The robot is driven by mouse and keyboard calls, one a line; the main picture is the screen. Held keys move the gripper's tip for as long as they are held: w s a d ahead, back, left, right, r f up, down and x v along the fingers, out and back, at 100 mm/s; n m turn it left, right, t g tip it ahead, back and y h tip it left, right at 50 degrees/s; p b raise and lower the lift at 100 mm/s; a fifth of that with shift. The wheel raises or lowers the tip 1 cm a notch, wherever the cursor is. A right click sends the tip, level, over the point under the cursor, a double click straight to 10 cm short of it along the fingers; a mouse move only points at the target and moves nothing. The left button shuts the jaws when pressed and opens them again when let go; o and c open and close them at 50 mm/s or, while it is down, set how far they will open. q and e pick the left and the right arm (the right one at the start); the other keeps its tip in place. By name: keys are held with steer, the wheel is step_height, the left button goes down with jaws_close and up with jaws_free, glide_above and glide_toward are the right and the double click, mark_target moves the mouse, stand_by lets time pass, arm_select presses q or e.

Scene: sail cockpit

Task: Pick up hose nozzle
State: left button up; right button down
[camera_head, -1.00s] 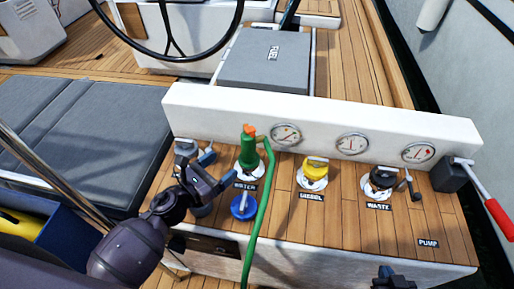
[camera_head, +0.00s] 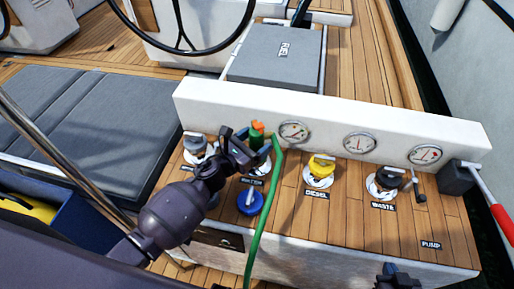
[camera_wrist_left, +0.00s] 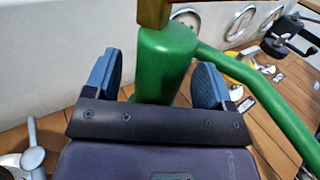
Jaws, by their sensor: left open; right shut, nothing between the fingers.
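The hose nozzle (camera_head: 257,138) is a green body with an orange top, standing upright at the water inlet, with a green hose (camera_head: 263,220) curving down from it. In the head view my left gripper (camera_head: 253,143) covers much of it. In the left wrist view the nozzle (camera_wrist_left: 164,62) stands between the two blue finger pads of my left gripper (camera_wrist_left: 158,85). The fingers are open, with one on each side of the green body; a gap shows at the left finger. My right gripper (camera_head: 397,277) is shut and empty at the bottom edge, partly cut off.
A blue cap (camera_head: 250,202) lies in front of the inlet. The yellow diesel cap (camera_head: 321,168) and black waste cap (camera_head: 387,179) stand to the right. A white panel with gauges (camera_head: 360,142) rises behind. A red-handled pump lever (camera_head: 495,205) is at far right.

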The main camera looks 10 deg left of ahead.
arm_select(q)
steer(key=shift+w+d, duration=0.25)
steer(key=shift+w, duration=0.1)
